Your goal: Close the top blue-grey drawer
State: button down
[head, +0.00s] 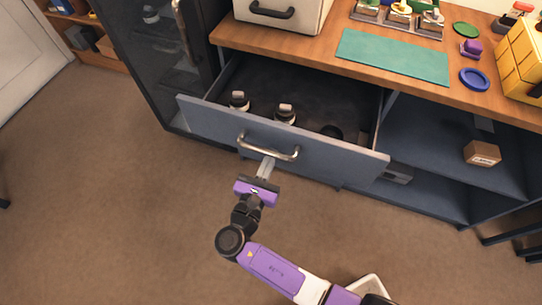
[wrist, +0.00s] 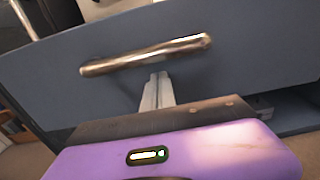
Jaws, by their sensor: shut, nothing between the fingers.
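The top blue-grey drawer (head: 335,159) stands pulled out below the wooden worktop in the head view. Its front panel also fills much of the wrist view (wrist: 240,65). A metal bar handle (head: 268,149) is fixed to the front and shows in the wrist view (wrist: 145,56). My gripper (head: 266,164) is shut and empty, in front of the drawer front, with its fingertips just below the handle. In the wrist view the fingers (wrist: 157,84) point at the panel under the handle. I cannot tell whether the fingertips touch the panel.
Several lens-like parts (head: 285,113) stand inside the drawer. Open shelves with a small brown box (head: 482,153) are to the right. A dark glass-door cabinet (head: 150,60) stands at the left. The worktop holds a green mat (head: 393,57). The brown floor (head: 120,220) in front is mostly clear.

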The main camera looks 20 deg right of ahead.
aim_at(297, 103)
jog(key=shift+w+d, duration=0.1)
dwell(0.3)
jog(key=b+x, duration=0.2)
jog(key=x, duration=0.9)
jog(key=b+x, duration=0.3)
jog(key=x, duration=0.9)
jog(key=shift+w+d+f+b, duration=0.1)
jog(key=shift+d+f+b, duration=0.1)
jog(key=shift+b, duration=0.15)
jog(key=shift+w+d+r, duration=0.1)
jog(key=shift+w+d, duration=0.25)
jog(key=shift+w+r, duration=0.1)
jog(key=shift+r, duration=0.05)
jog(key=shift+d, duration=0.2)
